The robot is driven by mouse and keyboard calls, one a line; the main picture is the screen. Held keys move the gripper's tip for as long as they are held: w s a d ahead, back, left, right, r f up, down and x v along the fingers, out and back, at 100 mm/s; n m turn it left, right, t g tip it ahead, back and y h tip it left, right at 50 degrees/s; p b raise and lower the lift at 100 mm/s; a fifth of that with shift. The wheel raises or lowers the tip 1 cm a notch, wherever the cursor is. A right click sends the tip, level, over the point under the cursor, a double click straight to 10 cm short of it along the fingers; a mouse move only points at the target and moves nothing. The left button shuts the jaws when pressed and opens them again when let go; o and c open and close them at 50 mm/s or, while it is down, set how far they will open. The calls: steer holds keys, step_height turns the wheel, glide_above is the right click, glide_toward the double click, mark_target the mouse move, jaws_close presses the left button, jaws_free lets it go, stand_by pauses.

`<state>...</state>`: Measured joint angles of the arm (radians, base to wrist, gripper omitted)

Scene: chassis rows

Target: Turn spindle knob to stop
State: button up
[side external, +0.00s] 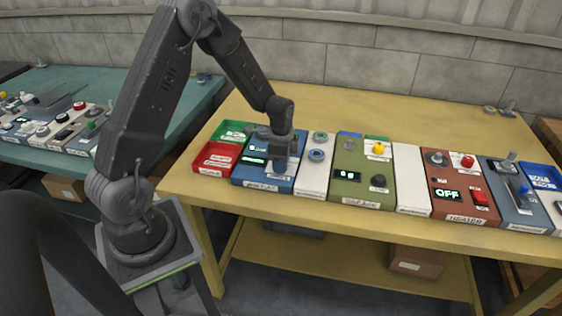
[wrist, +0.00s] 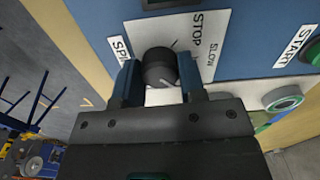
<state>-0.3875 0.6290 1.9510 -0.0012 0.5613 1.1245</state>
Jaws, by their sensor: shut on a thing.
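The spindle knob (wrist: 160,68) is a black round knob on a pale label plate (wrist: 222,32) of a blue panel. In the wrist view, the words STOP and SLOW show beside it, and part of a label reading "SPIN" is at its left. My gripper (wrist: 162,85) is shut on the knob, with one finger at each side. The knob's pointer setting is not clear. In the side external view, my gripper (side external: 280,162) is down at the blue panel (side external: 252,184) and hides the knob.
Red and green trays (side external: 213,158) stand left of the blue panel. A white panel (side external: 313,180) with round grey-blue parts is right of it, then an olive panel (side external: 346,160) and a red heater panel (side external: 447,189) reading OFF.

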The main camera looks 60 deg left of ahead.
steer(key=shift+n, duration=0.4)
steer(key=n, duration=0.3)
steer(key=shift+n, duration=0.4)
steer(key=n, duration=0.5)
steer(key=shift+n, duration=0.3)
steer(key=n, duration=0.5)
steer(key=shift+n, duration=2.3)
steer(key=o, duration=0.9)
steer(key=shift+r, duration=0.1)
